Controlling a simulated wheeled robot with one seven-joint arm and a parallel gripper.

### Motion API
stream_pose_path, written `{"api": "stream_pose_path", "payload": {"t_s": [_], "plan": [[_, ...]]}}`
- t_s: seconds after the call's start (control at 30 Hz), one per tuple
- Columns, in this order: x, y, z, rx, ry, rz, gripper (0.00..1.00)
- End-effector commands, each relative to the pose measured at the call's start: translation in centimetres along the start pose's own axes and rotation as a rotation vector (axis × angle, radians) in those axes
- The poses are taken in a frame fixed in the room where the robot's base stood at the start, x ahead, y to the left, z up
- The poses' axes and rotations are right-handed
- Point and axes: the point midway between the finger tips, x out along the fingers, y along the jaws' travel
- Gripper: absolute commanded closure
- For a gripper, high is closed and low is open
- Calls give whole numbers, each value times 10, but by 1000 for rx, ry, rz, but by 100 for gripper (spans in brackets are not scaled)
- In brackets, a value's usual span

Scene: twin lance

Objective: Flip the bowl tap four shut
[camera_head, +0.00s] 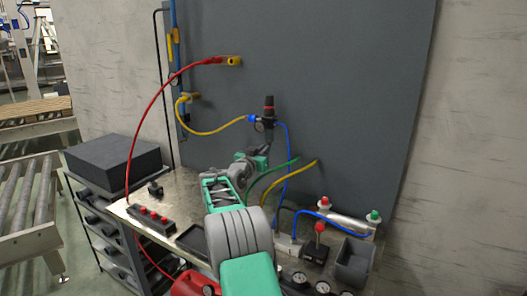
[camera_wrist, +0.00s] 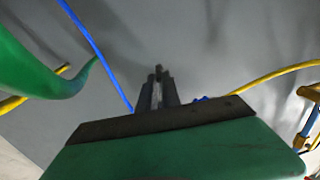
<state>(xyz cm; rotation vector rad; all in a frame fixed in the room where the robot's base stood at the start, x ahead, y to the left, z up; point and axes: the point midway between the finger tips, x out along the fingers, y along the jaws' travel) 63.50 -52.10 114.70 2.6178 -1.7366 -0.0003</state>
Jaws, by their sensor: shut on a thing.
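The black regulator unit (camera_head: 268,112) with a red-ringed top and a round gauge hangs on the grey panel (camera_head: 330,70). Its lower end is close above my gripper (camera_head: 266,146), which reaches up to it from the bench side. In the wrist view my gripper (camera_wrist: 158,84) has its dark fingers close together around a thin pale strip. I take this to be the bowl tap, but the fingers hide most of it. I cannot tell which way its lever points.
A blue hose (camera_head: 284,165), a green hose (camera_head: 270,176) and a yellow hose (camera_head: 298,172) run close to my gripper. A red hose (camera_head: 140,118) arcs at left. The bench below holds a red-button block (camera_head: 152,217) and an open grey bin (camera_head: 355,260).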

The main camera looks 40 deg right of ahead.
Motion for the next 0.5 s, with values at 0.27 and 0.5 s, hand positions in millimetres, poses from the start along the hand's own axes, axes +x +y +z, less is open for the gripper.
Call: {"api": "stream_pose_path", "payload": {"t_s": [0.27, 0.5], "plan": [[1, -2, 0, -1, 1, 9, 100], [2, -7, 0, 0, 4, 113, 100]]}}
